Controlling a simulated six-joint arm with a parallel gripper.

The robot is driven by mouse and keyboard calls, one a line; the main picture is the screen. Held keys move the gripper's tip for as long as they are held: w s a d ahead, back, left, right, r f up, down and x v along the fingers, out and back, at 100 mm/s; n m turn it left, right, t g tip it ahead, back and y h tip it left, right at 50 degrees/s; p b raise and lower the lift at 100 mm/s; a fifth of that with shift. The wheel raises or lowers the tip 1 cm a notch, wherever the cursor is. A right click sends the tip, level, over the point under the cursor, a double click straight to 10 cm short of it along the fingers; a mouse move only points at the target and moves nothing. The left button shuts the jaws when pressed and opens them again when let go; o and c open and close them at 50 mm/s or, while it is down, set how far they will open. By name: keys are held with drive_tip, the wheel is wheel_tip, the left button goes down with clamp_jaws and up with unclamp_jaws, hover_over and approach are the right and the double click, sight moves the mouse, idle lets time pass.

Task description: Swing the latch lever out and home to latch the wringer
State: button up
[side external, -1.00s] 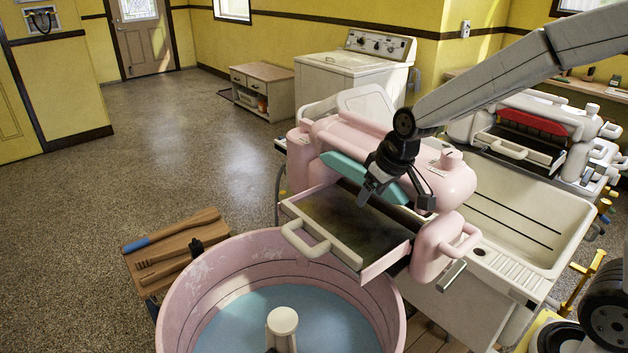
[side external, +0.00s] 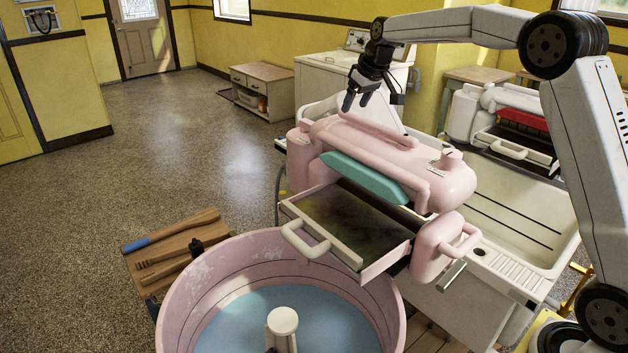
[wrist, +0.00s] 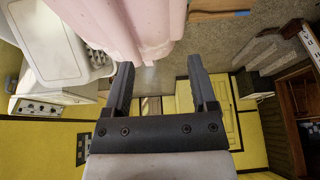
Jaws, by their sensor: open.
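The pink wringer (side external: 385,160) stands above the pink tub (side external: 180,290), with a teal bar (side external: 365,178) along its front. I cannot tell for sure which part is the latch lever. My gripper (side external: 356,103) is open and empty, above the wringer's far top side and apart from it. In the wrist view my open fingers (wrist: 160,68) have the pink housing (wrist: 125,25) beyond their tips.
A tray with a cream handle (side external: 306,240) juts over the tub. A white sink (side external: 520,225) is at the right, with a second wringer (side external: 510,140) behind. A wooden board with tools (side external: 172,250) is left of the tub. A white washer (side external: 320,75) stands behind; floor at left is clear.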

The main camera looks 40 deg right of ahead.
sight(354, 114)
drive_tip(key=d, duration=0.1)
drive_tip(key=w+d+r, duration=0.1)
drive_tip(key=d, duration=0.1)
drive_tip(key=d+r, duration=0.1)
drive_tip(key=shift+w+d, duration=0.3)
drive_tip(key=shift+x, duration=3.85)
clamp_jaws()
